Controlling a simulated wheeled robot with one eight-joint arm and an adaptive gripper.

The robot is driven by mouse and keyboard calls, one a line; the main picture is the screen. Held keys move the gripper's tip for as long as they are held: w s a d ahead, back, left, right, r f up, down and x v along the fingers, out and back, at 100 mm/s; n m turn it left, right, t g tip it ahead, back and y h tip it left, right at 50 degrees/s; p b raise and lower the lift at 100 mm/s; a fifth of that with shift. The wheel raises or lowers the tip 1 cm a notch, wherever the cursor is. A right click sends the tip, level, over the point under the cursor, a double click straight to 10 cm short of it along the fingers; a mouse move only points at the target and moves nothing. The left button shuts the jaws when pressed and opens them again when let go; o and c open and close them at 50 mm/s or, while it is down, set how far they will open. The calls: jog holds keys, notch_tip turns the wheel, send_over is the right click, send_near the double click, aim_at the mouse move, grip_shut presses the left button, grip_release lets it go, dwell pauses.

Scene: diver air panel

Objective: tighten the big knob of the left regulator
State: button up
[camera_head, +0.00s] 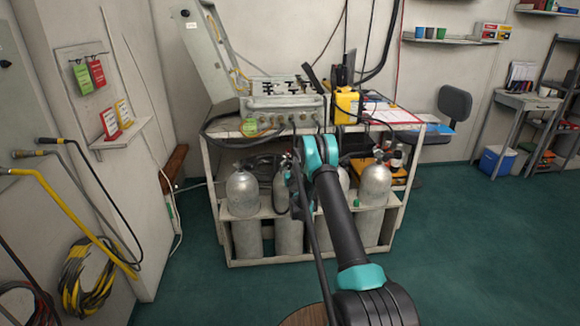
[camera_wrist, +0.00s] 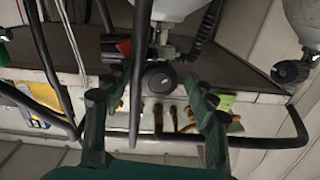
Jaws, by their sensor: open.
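A round black knob (camera_wrist: 160,78) faces the camera in the wrist view, on a regulator below a silver cylinder (camera_wrist: 168,6). My gripper (camera_wrist: 153,85) is open, with one green finger on each side of the knob and gaps visible on both sides. I cannot tell how far the fingertips are from it in depth. Whether this regulator is the left one is unclear.
A white rack (camera_head: 211,205) holds several grey cylinders (camera_head: 242,192). A valve panel (camera_head: 285,103) and a yellow container (camera_head: 346,103) stand on top. Black hoses (camera_wrist: 262,143) run close around the gripper in the wrist view. Green floor to the right is open.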

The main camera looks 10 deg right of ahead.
jog(key=c, duration=1.1)
jog(key=shift+c, duration=0.2)
jog(key=shift+m, duration=0.4)
jog(key=shift+a+m+t, duration=0.1)
jog(key=shift+m+t, duration=0.2)
jog(key=shift+m, duration=2.8)
jog(key=o, duration=1.1)
jog(key=shift+o, duration=0.2)
